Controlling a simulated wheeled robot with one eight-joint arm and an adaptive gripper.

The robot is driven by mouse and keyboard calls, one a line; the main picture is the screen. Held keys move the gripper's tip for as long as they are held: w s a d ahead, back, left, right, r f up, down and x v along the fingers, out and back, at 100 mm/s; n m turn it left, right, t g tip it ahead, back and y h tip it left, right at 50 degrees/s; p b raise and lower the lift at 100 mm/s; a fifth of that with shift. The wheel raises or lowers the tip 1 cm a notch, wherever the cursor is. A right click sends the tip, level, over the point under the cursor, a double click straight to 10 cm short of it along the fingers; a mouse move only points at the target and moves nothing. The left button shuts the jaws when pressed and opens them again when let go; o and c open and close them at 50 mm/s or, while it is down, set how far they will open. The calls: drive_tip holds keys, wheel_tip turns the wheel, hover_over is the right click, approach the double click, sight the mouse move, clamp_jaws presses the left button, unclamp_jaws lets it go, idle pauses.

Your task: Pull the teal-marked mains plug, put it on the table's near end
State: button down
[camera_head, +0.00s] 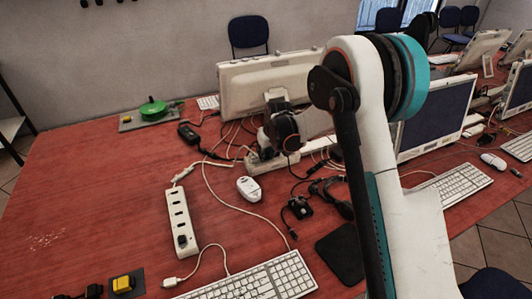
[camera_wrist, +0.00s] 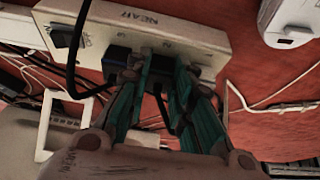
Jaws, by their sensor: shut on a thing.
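My gripper (camera_wrist: 163,65) has its teal fingers at a white socket strip (camera_wrist: 200,42) printed "NEAR" in the wrist view. It is shut on a dark plug (camera_wrist: 161,72) that is largely hidden between the fingers. A teal mark on the plug cannot be made out. The plug appears to be at the strip's face; whether it is still seated is unclear. In the head view my gripper (camera_head: 268,148) is over the strip (camera_head: 262,163), below the monitor.
A second white strip (camera_head: 180,222) lies on the red table (camera_head: 80,200). A white mouse (camera_head: 249,189), black adapters (camera_head: 300,207) and a keyboard (camera_head: 262,282) lie nearby. Loose cables cross around the strip. The table's left part is mostly clear. A yellow block (camera_head: 123,284) stands at the front left.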

drive_tip(key=shift+r, duration=0.2)
drive_tip(key=shift+r+p, duration=0.75)
drive_tip(key=shift+r, duration=0.65)
drive_tip(key=c, duration=2.2)
unclamp_jaws()
drive_tip(key=shift+c, duration=0.2)
clamp_jaws()
